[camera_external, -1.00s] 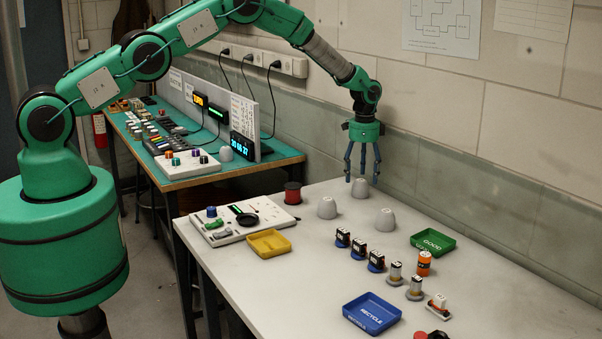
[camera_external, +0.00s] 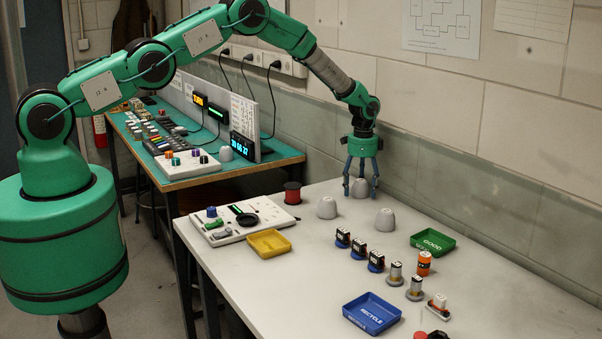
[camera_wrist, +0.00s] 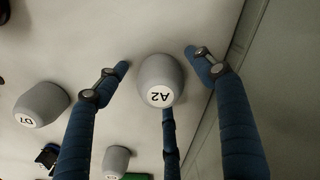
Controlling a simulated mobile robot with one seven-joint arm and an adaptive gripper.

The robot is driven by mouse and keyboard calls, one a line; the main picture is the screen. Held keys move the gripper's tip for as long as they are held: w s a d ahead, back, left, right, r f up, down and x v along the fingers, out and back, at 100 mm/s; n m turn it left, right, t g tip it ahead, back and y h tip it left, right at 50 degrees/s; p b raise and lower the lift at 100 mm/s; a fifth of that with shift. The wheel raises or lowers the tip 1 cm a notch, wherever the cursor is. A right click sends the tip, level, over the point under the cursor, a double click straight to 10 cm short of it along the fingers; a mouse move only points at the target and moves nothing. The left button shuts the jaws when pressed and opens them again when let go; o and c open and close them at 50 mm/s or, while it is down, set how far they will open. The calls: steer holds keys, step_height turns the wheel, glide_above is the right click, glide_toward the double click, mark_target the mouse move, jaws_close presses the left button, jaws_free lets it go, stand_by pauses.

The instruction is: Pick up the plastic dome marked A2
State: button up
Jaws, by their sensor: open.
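The plastic dome marked A2 (camera_wrist: 161,75) is a grey cup-like dome with a white label. It stands on the table between my fingers in the wrist view, and at the back of the table near the wall in the outside view (camera_external: 360,187). My gripper (camera_external: 361,190) is open, pointing down, with its blue fingers spread around the dome. In the wrist view my gripper (camera_wrist: 158,70) has one finger on each side of the dome and a third below it. I cannot tell whether any finger touches it.
A second dome, marked D7 (camera_wrist: 41,104), stands to the left in the wrist view. Another grey dome (camera_external: 385,218) stands to the front right of A2. The wall (camera_external: 440,165) is close behind. A green tray (camera_external: 433,241) and a red spool (camera_external: 292,193) are farther off.

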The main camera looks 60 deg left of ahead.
mark_target(360, 180)
steer(key=shift+c, duration=0.3)
steer(key=c, duration=1.1)
steer(key=shift+c, duration=0.2)
steer(key=shift+s+r, duration=0.1)
steer(key=shift+r, duration=0.15)
steer(key=shift+r, duration=0.25)
step_height(360, 180, up, 11)
steer(key=shift+f+b, duration=0.2)
steer(key=shift+b, duration=0.15)
steer(key=s+b, duration=0.1)
steer(key=s, duration=1.8)
steer(key=shift+s, duration=0.4)
